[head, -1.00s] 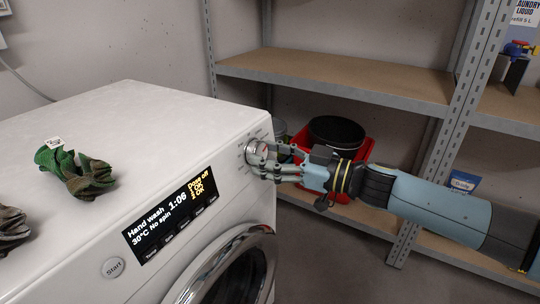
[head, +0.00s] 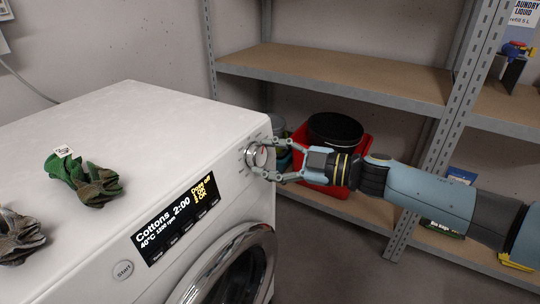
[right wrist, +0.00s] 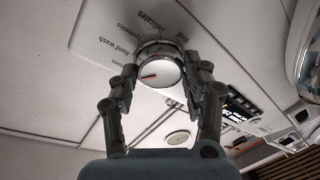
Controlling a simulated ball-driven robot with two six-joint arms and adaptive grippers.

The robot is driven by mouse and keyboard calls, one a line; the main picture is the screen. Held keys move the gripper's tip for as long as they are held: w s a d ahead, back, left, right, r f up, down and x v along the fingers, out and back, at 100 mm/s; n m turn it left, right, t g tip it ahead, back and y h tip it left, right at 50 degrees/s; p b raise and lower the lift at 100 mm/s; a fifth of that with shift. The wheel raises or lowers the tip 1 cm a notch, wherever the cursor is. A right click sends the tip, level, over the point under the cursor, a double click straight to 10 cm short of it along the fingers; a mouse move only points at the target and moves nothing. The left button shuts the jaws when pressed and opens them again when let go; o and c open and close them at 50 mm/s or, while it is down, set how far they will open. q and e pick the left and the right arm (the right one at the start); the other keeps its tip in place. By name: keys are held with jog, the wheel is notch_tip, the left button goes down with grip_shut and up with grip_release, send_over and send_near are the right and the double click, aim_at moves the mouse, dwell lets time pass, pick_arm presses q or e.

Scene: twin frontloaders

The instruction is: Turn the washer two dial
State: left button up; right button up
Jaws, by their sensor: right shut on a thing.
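The washer (head: 110,125) is white, and its round silver dial (head: 253,156) sits on the front panel near the right corner. My right gripper (head: 262,159) is shut on the dial, one finger above and one below in the head view. In the right wrist view the dial (right wrist: 160,71) lies between the two fingers (right wrist: 160,78), its red mark pointing left; programme names are printed around it. The display (head: 176,218) reads Cottons, 2:00, 40°C. My left gripper is not in view.
A start button (head: 123,270) and round door (head: 235,270) are on the washer's front. Green gloves (head: 85,178) and a grey-brown cloth item (head: 18,238) lie on top. A metal shelf (head: 340,75) stands behind my right arm, with a red tub (head: 318,178) on its lower level.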

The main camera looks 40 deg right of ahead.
dwell(0.4)
jog(key=o, duration=1.2)
jog(key=shift+c, duration=0.2)
jog(key=v, duration=1.2)
